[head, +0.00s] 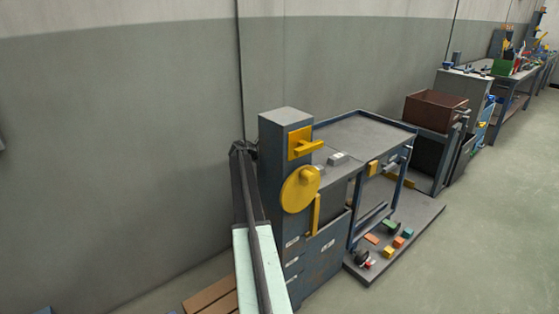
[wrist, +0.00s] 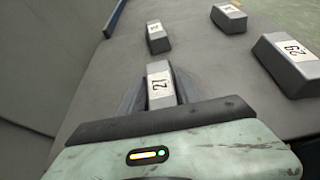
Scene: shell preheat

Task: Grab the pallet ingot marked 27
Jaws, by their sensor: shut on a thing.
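The ingot marked 27 (wrist: 159,88) is a grey block with a white label, seen in the wrist view. It lies between the dark fingers of my gripper (wrist: 158,78), which are shut on it from both sides. Its near end is hidden behind the gripper's dark front edge. The ingot appears to be at the grey surface (wrist: 105,85); I cannot tell whether it touches it. In the head view I cannot make out the gripper or the marked ingot.
Another labelled ingot (wrist: 157,36) stands just beyond, one (wrist: 229,17) farther right, and one marked 29 (wrist: 288,62) at the right. In the head view, a grey bench (head: 365,132) stands behind a cabinet with a yellow disc (head: 298,190). Open floor (head: 480,240) lies right.

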